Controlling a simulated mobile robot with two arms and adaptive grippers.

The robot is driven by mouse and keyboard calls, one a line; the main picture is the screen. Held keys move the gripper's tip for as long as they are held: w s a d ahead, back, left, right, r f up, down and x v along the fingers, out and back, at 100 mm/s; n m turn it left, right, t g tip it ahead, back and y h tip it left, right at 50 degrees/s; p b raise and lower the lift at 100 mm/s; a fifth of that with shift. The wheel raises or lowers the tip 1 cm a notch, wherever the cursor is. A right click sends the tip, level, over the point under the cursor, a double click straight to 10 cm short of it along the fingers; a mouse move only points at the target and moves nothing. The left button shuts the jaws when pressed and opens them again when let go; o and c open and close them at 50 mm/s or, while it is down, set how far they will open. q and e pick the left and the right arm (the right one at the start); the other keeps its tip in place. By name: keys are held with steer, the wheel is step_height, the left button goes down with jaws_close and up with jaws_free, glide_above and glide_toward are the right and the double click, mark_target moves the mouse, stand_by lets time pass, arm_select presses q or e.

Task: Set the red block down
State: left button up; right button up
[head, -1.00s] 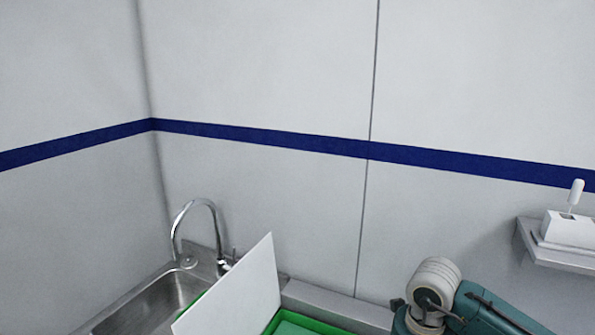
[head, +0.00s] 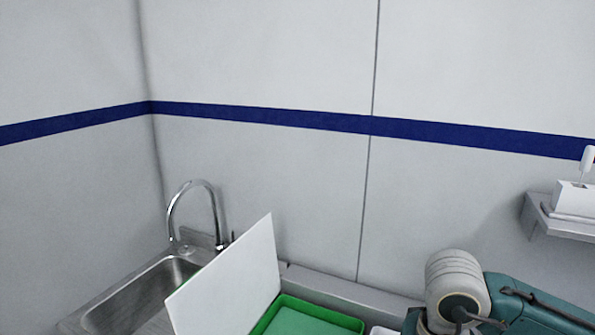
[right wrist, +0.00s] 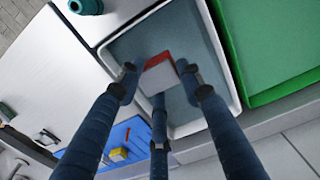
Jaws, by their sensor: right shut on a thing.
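The red block (right wrist: 158,60) shows in the right wrist view, with a red side and a pale grey face. My right gripper (right wrist: 158,82) is shut on it, with dark blue fingers around it. Behind the block is a white-rimmed tray (right wrist: 117,48) with a grey-blue floor. I cannot tell how high the block is above that floor or whether it touches it. In the head view only my right arm shows, at the lower right; its gripper is out of frame. My left gripper is in neither view.
A green tray (head: 345,320) lies beside the white-rimmed tray. A white upright panel (head: 232,280) stands between it and the sink (head: 150,295) with its tap (head: 215,205). A wall shelf (head: 565,224) is at right. A blue mat (right wrist: 112,143) holds a yellow block (right wrist: 118,154).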

steer(key=n, duration=0.2)
steer(key=s+n, duration=0.1)
steer(key=s+n+b, duration=0.1)
steer(key=n, duration=0.1)
steer(key=shift+s+d+f+n, duration=0.15)
steer(key=shift+s+f+n, duration=0.05)
steer(key=shift+s+n, duration=0.1)
